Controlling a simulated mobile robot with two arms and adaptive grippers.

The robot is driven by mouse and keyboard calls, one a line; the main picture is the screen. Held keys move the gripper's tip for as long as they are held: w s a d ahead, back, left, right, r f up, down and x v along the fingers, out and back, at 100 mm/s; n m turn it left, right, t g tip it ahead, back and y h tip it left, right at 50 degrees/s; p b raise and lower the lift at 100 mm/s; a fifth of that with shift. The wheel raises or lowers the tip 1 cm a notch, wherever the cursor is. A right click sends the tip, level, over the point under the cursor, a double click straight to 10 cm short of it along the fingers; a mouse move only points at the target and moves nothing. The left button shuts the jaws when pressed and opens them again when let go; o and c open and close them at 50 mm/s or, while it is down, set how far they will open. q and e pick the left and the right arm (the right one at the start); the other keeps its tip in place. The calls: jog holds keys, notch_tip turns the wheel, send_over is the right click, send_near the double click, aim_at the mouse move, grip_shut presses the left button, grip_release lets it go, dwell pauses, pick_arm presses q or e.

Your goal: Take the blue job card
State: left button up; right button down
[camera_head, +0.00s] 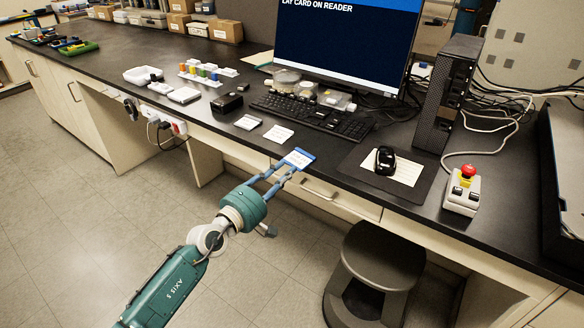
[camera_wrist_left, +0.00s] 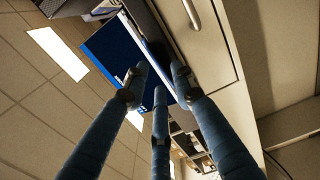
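The blue job card (camera_head: 299,158), with a white printed face and blue border, lies flat at the front edge of the dark desk, above the drawers. My left gripper (camera_head: 285,169) reaches up to it from the front left. Its blue fingers are spread apart, with the tips close to the card's near edge; I cannot tell if they touch it. In the left wrist view, the fingers (camera_wrist_left: 158,80) are apart, with a drawer front to the right. I cannot make out the card clearly there. My right gripper is not in view.
Two pale cards (camera_head: 279,135) lie left of the blue one, with a keyboard (camera_head: 312,116) behind. A mouse (camera_head: 385,160) sits on a pad to the right, near a red-button box (camera_head: 463,190). A stool (camera_head: 375,268) stands below. The monitor (camera_head: 345,45) reads "LAY CARD ON READER".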

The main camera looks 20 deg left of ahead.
aim_at(292, 166)
pick_arm(q)
jog(key=shift+x, duration=1.75)
jog(key=c, duration=0.6)
jog(key=shift+s, duration=0.1)
grip_shut()
jog(key=shift+f, duration=0.15)
notch_tip(292, 166, up, 3)
jog(key=shift+f+p, duration=0.15)
jog(key=shift+p, duration=1.1)
jog(key=shift+s+a, duration=0.1)
jog(key=shift+s, duration=0.15)
jog(key=s+a+r+p, duration=0.2)
jog(key=s+p, duration=0.1)
jog(key=s, duration=0.3)
jog(key=s+a+r+p, duration=0.2)
jog(key=s+r, duration=0.1)
jog(key=s, duration=0.3)
jog(key=shift+s+a+p, duration=0.3)
jog(key=shift+p, duration=0.1)
